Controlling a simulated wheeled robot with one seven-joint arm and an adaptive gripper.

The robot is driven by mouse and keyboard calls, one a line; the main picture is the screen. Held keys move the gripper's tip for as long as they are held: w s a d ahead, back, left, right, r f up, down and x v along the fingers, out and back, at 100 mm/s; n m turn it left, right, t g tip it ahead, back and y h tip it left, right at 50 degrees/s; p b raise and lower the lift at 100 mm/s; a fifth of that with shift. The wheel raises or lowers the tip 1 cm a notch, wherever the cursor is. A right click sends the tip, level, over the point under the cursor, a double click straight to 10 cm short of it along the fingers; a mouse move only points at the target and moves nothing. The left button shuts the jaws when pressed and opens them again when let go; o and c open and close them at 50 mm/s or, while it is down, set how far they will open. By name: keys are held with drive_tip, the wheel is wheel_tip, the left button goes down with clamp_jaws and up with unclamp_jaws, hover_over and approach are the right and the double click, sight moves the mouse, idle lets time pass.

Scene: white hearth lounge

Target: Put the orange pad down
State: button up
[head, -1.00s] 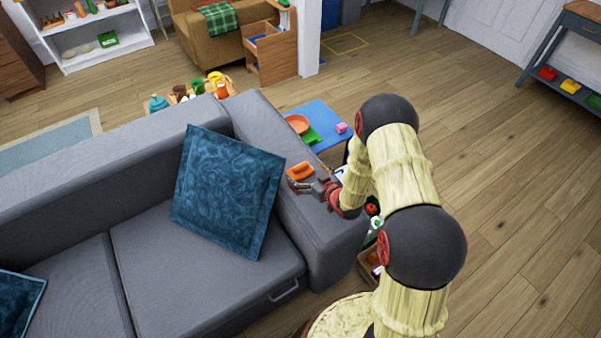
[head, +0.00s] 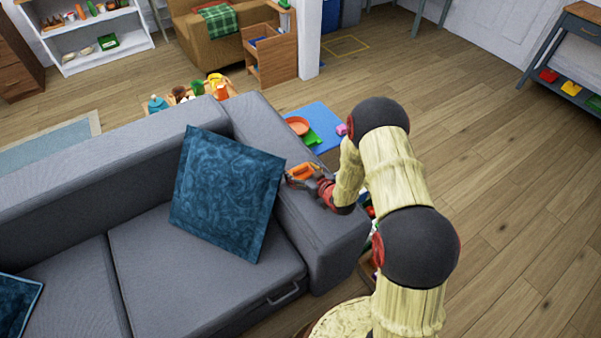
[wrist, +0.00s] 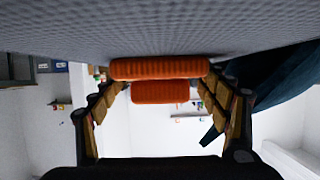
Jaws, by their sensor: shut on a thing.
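The orange pad (head: 300,172) is on or just over the grey sofa's armrest (head: 330,232), right of the blue cushion. In the wrist view the pad (wrist: 160,69) shows a wide ribbed bar and a narrower ribbed block, close against the grey fabric; whether its full weight rests there I cannot tell. My gripper (wrist: 163,92) is shut on the pad, a finger at each end. In the head view my gripper (head: 303,179) is low at the armrest, and its fingers partly hide the pad.
The blue cushion (head: 228,192) leans on the sofa close to the armrest. Beyond the armrest, a blue surface (head: 322,118) holds an orange dish (head: 298,125), a green item and a pink block. Open wooden floor lies to the right.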

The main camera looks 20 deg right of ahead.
drive_tip(key=c, duration=0.5)
drive_tip(key=shift+c, duration=0.2)
